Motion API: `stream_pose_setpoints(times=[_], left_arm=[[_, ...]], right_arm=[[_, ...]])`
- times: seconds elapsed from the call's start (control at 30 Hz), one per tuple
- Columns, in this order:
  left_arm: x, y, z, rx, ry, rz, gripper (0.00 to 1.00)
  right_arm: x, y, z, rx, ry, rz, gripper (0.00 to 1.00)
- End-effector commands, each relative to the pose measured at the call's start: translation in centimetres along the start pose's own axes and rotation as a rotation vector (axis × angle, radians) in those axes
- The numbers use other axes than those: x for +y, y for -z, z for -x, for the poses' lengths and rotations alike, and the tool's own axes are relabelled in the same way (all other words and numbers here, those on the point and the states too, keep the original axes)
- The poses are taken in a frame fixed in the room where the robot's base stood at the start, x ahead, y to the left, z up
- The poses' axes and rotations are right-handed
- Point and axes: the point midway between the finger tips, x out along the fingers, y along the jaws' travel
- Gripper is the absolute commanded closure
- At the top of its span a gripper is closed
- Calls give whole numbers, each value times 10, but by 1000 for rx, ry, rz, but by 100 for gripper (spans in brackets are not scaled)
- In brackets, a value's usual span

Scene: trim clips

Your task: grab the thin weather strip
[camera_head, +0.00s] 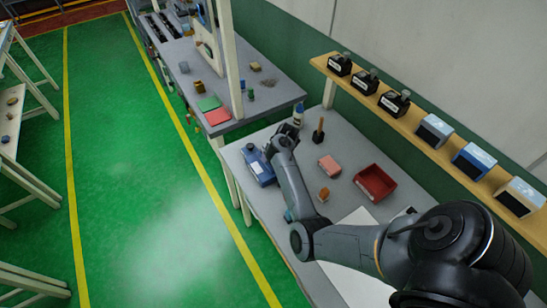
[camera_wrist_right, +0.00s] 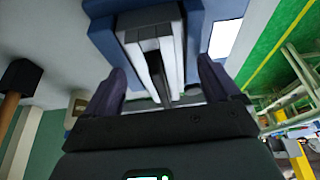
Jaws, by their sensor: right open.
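My right gripper (camera_head: 288,132) is over the table by the blue holder (camera_head: 262,170). In the right wrist view its two dark fingers (camera_wrist_right: 161,72) are apart, one on each side of a row of pale strips (camera_wrist_right: 148,44) in the blue holder (camera_wrist_right: 103,30). A thin dark strip or gap (camera_wrist_right: 160,88) runs between the pale ones toward the gripper; I cannot tell which of these is the thin weather strip. No finger clearly touches a strip. In the head view the gripper is too small to show the strips. My left gripper is not in view.
On the same table are a pink block (camera_head: 329,166), a red bin (camera_head: 375,183), a small orange-brown item (camera_head: 324,194), a wooden-handled tool (camera_head: 318,131) and a bottle (camera_head: 299,115). A shelf (camera_head: 407,112) with dark and blue boxes runs along the wall. Green floor lies left.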

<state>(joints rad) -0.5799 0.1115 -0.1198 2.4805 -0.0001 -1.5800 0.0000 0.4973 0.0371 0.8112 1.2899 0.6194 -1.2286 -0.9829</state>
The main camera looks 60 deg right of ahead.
Motion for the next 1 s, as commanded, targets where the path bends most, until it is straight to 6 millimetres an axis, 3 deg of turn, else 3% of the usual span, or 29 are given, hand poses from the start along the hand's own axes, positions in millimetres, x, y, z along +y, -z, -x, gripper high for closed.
stream_pose_setpoints(times=[0.07,0.47,0.77,1.0], left_arm=[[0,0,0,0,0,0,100],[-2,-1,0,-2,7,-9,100],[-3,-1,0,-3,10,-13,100],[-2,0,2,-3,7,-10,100]], right_arm=[[0,0,0,0,0,0,14],[0,0,0,0,0,0,75],[0,1,2,1,0,0,76],[1,7,14,3,-1,0,76]])
